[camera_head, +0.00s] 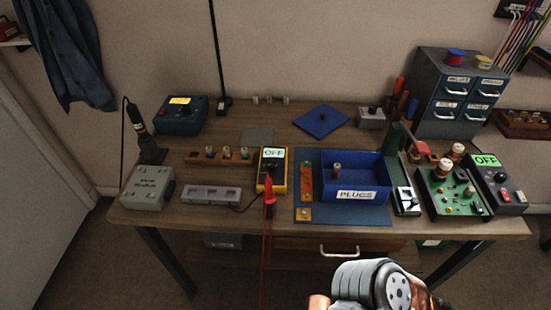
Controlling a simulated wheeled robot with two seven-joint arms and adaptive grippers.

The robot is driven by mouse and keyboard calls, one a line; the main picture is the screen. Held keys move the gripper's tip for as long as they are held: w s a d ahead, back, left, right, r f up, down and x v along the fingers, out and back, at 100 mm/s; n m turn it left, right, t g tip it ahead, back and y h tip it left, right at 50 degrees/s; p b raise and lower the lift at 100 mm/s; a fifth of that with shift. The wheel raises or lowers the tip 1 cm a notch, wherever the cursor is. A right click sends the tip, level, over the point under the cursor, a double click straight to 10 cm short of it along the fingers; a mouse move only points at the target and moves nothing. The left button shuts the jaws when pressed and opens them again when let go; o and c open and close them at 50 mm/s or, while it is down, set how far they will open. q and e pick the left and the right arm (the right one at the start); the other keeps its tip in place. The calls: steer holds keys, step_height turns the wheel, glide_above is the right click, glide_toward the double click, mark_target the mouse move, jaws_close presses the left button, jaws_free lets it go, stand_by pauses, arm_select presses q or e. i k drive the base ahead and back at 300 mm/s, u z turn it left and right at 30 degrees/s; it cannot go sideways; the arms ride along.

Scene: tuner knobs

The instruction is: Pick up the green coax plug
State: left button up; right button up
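A wooden rack (222,158) at the middle left of the bench holds a few small plugs, including a left plug (210,152), a middle plug (227,153) and a right plug (244,154). They are too small and dark for me to tell which is green. Part of one of my arms shows at the bottom right, in front of the bench. Neither gripper can be made out.
A yellow multimeter (272,170) with a red probe (270,195) stands between rack and bin. A grey power strip (211,194) and grey box (147,188) lie front left. A green circuit board (455,193) and a drawer cabinet (460,92) are at right.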

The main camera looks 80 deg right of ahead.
mark_target(243, 150)
steer(key=k, duration=0.1)
steer(key=z, duration=1)
